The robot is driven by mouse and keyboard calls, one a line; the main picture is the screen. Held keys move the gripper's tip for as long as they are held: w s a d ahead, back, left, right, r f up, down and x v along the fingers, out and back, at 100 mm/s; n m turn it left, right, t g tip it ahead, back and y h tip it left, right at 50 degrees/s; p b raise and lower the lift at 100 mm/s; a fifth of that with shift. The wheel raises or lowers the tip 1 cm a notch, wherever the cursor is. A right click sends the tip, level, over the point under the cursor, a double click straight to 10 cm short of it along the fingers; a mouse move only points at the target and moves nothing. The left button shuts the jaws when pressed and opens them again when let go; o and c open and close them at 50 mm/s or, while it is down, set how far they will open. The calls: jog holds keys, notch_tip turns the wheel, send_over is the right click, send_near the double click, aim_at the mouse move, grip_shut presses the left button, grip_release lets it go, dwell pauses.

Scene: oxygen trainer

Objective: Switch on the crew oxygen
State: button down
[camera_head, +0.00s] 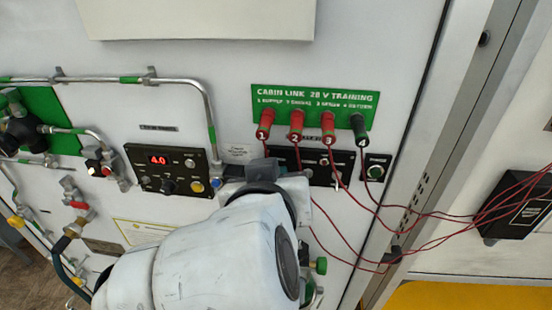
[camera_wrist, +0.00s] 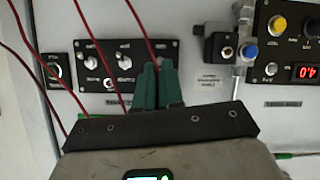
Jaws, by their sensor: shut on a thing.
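A black switch panel (camera_head: 342,164) is on the white wall below a green board, partly hidden by my arm in the head view. In the wrist view the switch panel (camera_wrist: 98,64) appears inverted, with two metal toggle switches (camera_wrist: 108,52) clear of my gripper. My gripper (camera_wrist: 157,68) has its green fingers close together at the panel's right part in that view. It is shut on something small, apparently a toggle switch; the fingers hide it. Small panel labels are unreadable.
Red leads (camera_head: 373,207) hang from plugs on the green board (camera_head: 313,100) and cross near my gripper. One passes by the fingertips. A control box reading 4.0 (camera_head: 168,170) and a blue-knobbed fitting (camera_wrist: 249,52) are close by. Pipes and valves fill the left.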

jog(key=shift+r+g+p, duration=0.1)
jog(key=shift+g+p, duration=0.2)
jog(key=shift+p, duration=0.15)
jog(key=c, duration=1.3)
grip_release()
jog(key=shift+o, duration=0.2)
jog(key=b+v, duration=0.1)
jog(key=v, duration=0.9)
jog(key=shift+s+r, duration=0.2)
jog(key=shift+s, duration=0.1)
